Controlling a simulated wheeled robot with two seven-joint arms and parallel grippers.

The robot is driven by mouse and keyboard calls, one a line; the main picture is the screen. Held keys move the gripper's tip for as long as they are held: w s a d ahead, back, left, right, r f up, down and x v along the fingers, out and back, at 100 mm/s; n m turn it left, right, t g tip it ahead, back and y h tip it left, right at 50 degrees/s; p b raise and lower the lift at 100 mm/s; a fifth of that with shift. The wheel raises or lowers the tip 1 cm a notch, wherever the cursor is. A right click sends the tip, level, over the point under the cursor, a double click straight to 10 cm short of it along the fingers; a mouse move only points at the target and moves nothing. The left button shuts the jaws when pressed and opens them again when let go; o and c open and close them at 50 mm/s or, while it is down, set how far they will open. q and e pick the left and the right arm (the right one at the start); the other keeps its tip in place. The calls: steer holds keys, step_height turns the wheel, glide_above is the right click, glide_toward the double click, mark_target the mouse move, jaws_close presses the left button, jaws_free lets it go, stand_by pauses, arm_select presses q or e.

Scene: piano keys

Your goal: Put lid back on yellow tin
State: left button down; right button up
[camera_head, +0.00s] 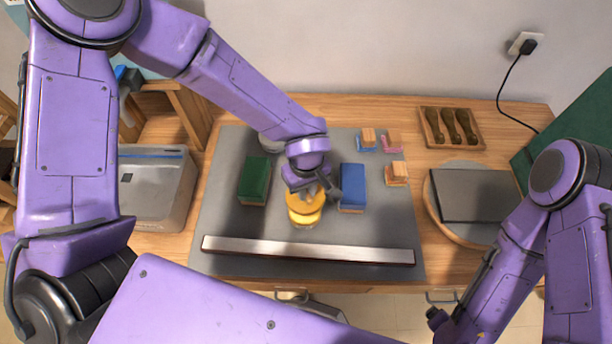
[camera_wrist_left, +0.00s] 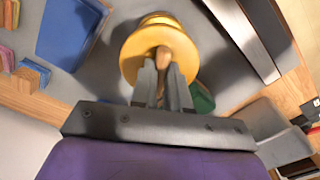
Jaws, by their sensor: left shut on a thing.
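The yellow tin (camera_head: 304,219) stands on the grey mat between a green block and a blue block. Its round yellow lid (camera_head: 297,203) is directly above it, and part of the tin shows below the lid. My left gripper (camera_head: 311,190) points down at the lid. In the left wrist view the left gripper (camera_wrist_left: 162,75) is shut on the brown knob of the lid (camera_wrist_left: 133,57), and a bit of the tin (camera_wrist_left: 160,19) shows past the lid's edge. I cannot tell whether lid and tin touch. My right gripper (camera_head: 437,318) is low at the right, its fingers unclear.
The green block (camera_head: 254,179) and blue block (camera_head: 352,186) flank the tin closely. A long metal-topped bar (camera_head: 308,250) lies along the front of the mat (camera_head: 225,215). Small coloured blocks (camera_head: 396,173) sit at back right. A grey bin (camera_head: 158,190) stands left.

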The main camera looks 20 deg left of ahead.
mark_target(306, 203)
arm_select(q)
steer(key=shift+a+f+b, duration=0.15)
steer(key=shift+f+b, duration=0.65)
steer(key=shift+b, duration=0.15)
step_height(306, 203, down, 3)
steer(key=b, duration=0.4)
steer(key=shift+f+b, duration=0.35)
steer(key=shift+f, duration=0.65)
steer(key=shift+r+p, duration=0.1)
steer(key=shift+p, duration=0.75)
steer(key=shift+f+p, duration=0.25)
steer(key=shift+p, duration=0.1)
steer(key=shift+p, duration=0.45)
stand_by(0.5)
